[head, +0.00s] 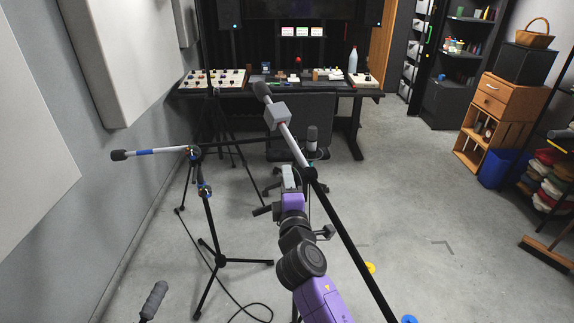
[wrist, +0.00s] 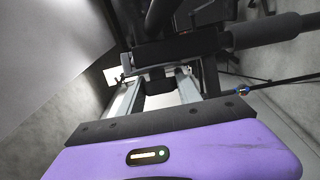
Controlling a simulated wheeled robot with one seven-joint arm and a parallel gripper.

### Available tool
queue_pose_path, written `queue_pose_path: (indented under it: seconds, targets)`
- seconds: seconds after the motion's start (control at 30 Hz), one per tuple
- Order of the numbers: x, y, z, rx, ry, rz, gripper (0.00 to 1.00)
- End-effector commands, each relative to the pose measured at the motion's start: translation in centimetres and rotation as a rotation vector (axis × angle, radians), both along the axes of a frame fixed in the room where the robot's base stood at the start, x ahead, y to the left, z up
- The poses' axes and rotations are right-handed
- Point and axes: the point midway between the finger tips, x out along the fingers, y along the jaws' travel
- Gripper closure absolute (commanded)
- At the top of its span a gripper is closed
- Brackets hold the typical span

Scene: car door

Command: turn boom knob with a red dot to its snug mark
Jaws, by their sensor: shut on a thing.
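My gripper (head: 289,178) reaches up in the middle of the head view, beside the clamp (head: 310,173) of the nearer boom stand. In the wrist view my gripper (wrist: 157,77) has its two grey fingers on either side of a dark knob (wrist: 157,86), and it is shut on it. The boom (head: 350,243) slopes from upper left to lower right, with a grey block (head: 277,117) near its upper end. I cannot make out a red dot or a snug mark. The knob is hidden in the head view.
A second stand (head: 208,220) with a blue-banded boom (head: 158,151) stands at left, its legs spread on the floor. A desk (head: 360,93) with mixers and a chair (head: 302,118) are behind. A microphone (head: 153,300) is at lower left. Floor at right is mostly clear.

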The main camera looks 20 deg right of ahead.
Motion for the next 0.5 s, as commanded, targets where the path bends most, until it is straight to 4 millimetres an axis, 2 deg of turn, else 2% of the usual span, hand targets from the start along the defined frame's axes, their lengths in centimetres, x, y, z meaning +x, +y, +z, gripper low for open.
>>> queue_pose_path:
  seconds: [0.03, 0.5]
  targets:
    - [-0.05, -0.02, 0.85, -0.003, 0.023, 0.0, 1.0]
    - [-0.03, -0.04, 0.27, -0.037, 0.221, -0.001, 1.0]
